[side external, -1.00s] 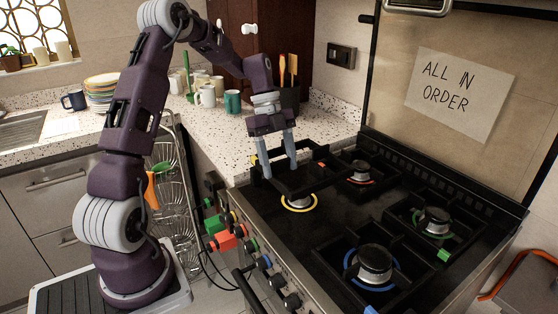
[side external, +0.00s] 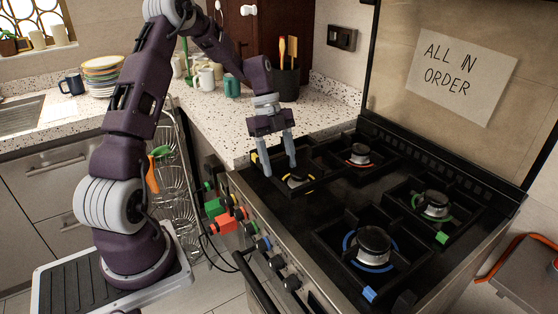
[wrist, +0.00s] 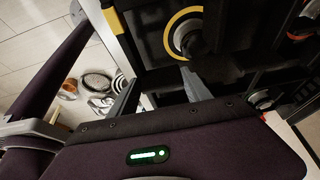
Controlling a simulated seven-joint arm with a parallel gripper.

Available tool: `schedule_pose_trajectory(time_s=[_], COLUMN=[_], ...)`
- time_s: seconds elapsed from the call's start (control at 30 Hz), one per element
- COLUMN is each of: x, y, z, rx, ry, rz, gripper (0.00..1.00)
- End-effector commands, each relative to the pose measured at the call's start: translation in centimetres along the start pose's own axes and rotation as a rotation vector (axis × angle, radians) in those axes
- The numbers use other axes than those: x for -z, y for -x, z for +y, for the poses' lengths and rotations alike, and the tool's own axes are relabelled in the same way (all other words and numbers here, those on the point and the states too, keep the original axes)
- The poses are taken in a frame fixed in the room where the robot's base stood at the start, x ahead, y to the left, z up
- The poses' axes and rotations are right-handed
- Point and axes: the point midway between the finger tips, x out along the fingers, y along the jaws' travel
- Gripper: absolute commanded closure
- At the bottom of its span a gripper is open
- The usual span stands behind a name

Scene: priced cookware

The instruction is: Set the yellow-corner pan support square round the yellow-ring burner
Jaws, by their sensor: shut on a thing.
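The black yellow-corner pan support (side external: 318,178) is at the near-left of the hob. Its yellow corner (side external: 254,157) points to the left. My gripper (side external: 280,169) is shut on the support from above. The yellow-ring burner (side external: 298,181) shows inside the support's frame, its ring partly covered by black bars. In the wrist view the yellow ring (wrist: 169,36) shows beyond my fingers, with the burner cap partly behind a dark bar. The support looks low over the hob; whether it rests flat or is exactly square, I cannot tell.
The red-ring burner (side external: 357,156), green-ring burner (side external: 434,206) and blue-ring burner (side external: 373,246) have black supports around them. A speckled counter (side external: 210,120) with mugs and a utensil pot (side external: 287,82) lies behind.

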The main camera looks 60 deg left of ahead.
Motion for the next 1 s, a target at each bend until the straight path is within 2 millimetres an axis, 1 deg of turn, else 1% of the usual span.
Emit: schedule_pose_trajectory(time_s=[0.47,1.0], x=[-0.1,-1.0], y=[-0.1,-2.5], z=[0.0,0.0], rx=[0.001,0.000], ry=[0.000,-0.001], rz=[0.000,0.000], gripper=[1.00,1.00])
